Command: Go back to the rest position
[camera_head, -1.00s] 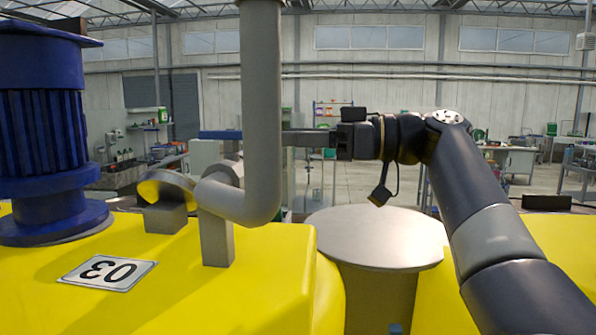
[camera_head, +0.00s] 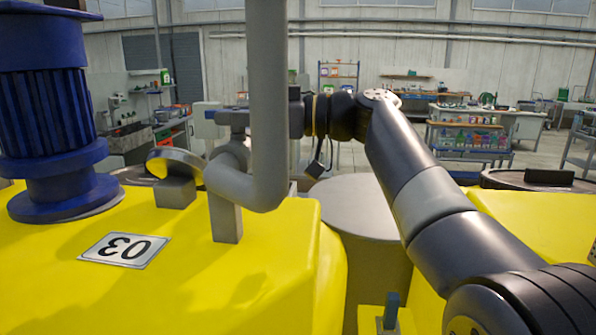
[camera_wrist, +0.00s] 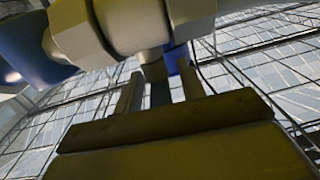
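My gripper (camera_wrist: 158,80) shows in the wrist view with its two fingers spread apart. Grey pipework and a small blue part show beyond and around the fingertips; I see nothing clearly clamped between them. In the head view my arm reaches from the lower right to the upper middle, and the grey vertical pipe (camera_head: 267,95) hides most of my gripper. The gripper end is level, at the height of the pipework above the yellow tank (camera_head: 190,290). I cannot tell how far the fingertips are from the grey fittings (camera_head: 228,160) left of the pipe.
A grey round lid (camera_head: 350,205) lies below my arm. A second yellow tank (camera_head: 530,225) is at right. Benches and a shelf cart (camera_head: 465,140) stand farther back.

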